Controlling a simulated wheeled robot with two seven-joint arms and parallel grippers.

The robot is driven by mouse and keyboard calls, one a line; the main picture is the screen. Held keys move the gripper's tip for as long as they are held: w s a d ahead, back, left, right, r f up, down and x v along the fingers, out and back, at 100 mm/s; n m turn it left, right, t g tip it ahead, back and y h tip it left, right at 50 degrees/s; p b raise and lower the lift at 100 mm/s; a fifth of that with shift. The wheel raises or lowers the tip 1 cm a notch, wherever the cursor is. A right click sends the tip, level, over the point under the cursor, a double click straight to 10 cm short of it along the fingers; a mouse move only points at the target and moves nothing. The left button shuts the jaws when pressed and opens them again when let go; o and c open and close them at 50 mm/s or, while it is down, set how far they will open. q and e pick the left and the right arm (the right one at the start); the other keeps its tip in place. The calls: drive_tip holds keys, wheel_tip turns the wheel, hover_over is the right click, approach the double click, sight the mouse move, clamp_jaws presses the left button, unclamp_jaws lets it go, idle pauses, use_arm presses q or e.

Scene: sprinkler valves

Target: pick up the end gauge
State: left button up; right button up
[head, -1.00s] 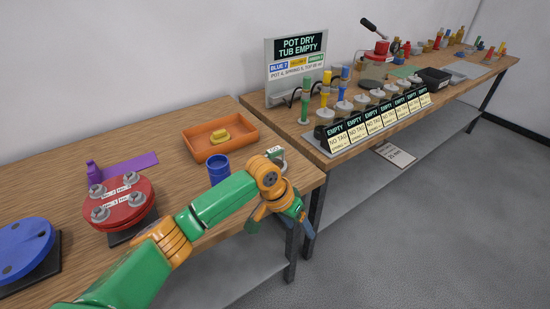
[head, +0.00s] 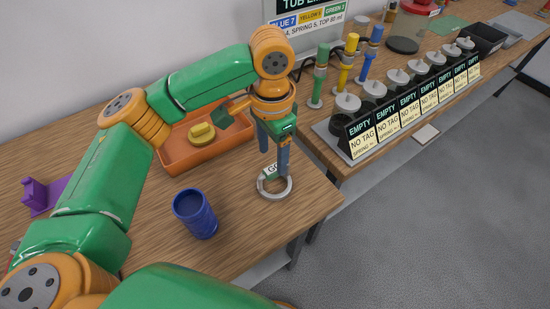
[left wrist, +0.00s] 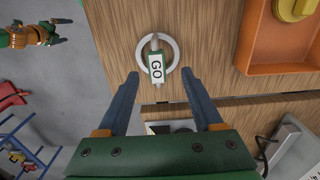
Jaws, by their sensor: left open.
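The end gauge is a grey metal ring (head: 275,187) with a green block and a white "GO" label, lying on the wooden bench near its right front corner. It also shows in the left wrist view as a ring with the GO block (left wrist: 156,66) across its near side. My left gripper (head: 273,160) is open and points down just above the gauge. In the left wrist view my left gripper's (left wrist: 160,74) two dark blue fingers stand apart, with the label between and slightly beyond the tips. A small green and orange gripper, apparently my right (left wrist: 60,31), shows over the floor.
A blue cup (head: 195,214) stands left of the gauge. An orange tray (head: 180,155) with a yellow piece (head: 201,133) lies behind, partly hidden by my arm. A purple bracket (head: 45,195) is at the left. A second bench holds several black "EMPTY" signs (head: 410,108) and capped posts.

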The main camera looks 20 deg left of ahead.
sight(275, 167)
use_arm(q)
drive_tip(key=f, duration=0.4)
drive_tip(key=shift+s+d+f+p, duration=0.15)
drive_tip(key=shift+s+d+p, duration=0.15)
drive_tip(key=shift+s+p, duration=0.05)
drive_tip(key=shift+w+a+f, duration=0.1)
drive_tip(key=shift+w+f, duration=0.2)
drive_tip(key=shift+f, duration=0.15)
drive_tip(key=shift+s, duration=0.1)
clamp_jaws()
use_arm(e)
drive_tip(key=shift+s+d+r, duration=0.15)
drive_tip(key=shift+s+r, duration=0.25)
use_arm(q)
drive_tip(key=shift+r, duration=0.15)
drive_tip(key=shift+r, duration=0.4)
drive_tip(key=s+d+r+b, duration=0.1)
drive_tip(key=s+d+r, duration=0.8)
drive_tip(key=r, duration=0.3)
drive_tip(key=shift+d, duration=0.9)
use_arm(e)
drive_tip(key=shift+f, duration=0.65)
